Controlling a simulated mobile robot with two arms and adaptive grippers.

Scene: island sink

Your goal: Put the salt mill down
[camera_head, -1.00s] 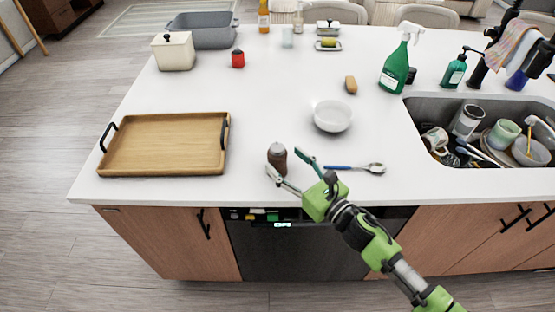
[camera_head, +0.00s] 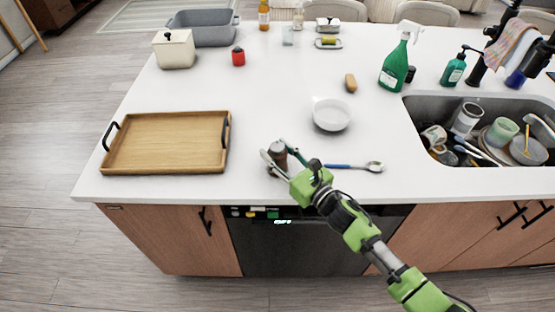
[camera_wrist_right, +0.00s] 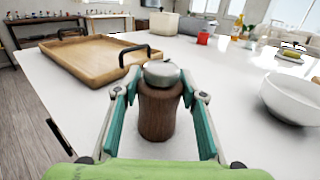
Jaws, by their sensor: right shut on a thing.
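The salt mill is a dark brown wooden cylinder with a silver-grey top. It stands upright on the white island counter near its front edge, in the head view (camera_head: 278,155) and in the right wrist view (camera_wrist_right: 160,112). My right gripper (camera_head: 276,152) has its fingers on both sides of the mill and is shut on it. In the wrist view the teal-padded fingers (camera_wrist_right: 158,100) flank the mill's body. The mill appears to rest on the counter; its lower front is partly hidden by the gripper in the head view. My left gripper is not in view.
A wooden tray (camera_head: 165,143) with black handles lies left of the mill. A white bowl (camera_head: 331,115) stands behind it to the right, and a blue-handled spoon (camera_head: 373,166) lies to the right. The sink (camera_head: 430,112) holds dishes at far right. The counter's middle is clear.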

